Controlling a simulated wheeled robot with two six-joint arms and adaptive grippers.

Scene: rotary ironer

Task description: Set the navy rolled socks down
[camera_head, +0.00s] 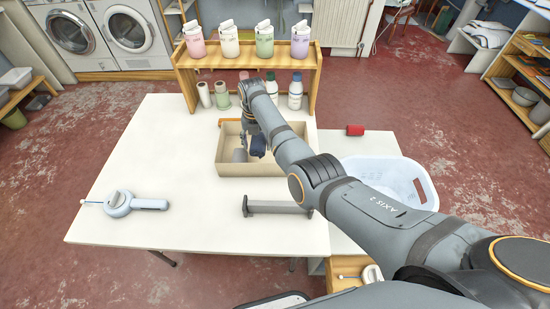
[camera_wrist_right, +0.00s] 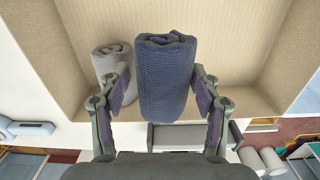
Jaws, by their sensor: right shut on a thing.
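My right gripper (camera_head: 250,128) is over the open beige box (camera_head: 222,160) on the white table. In the right wrist view its fingers (camera_wrist_right: 160,100) are on either side of the navy rolled socks (camera_wrist_right: 167,78), and it is shut on them. The navy roll (camera_head: 258,147) hangs at the box's opening; I cannot tell whether it touches the box floor. A grey roll (camera_wrist_right: 112,66) is in the box beside it, left of the navy roll, and also shows in the head view (camera_head: 240,155). My left gripper is not in view.
A wooden shelf (camera_head: 190,70) with several bottles stands behind the box. A grey handle-like bar (camera_head: 277,209) lies in front of it. A grey-white device (camera_head: 120,204) is at left, a red item (camera_head: 355,130) and white basket (camera_head: 410,180) at right. The table's left part is mostly clear.

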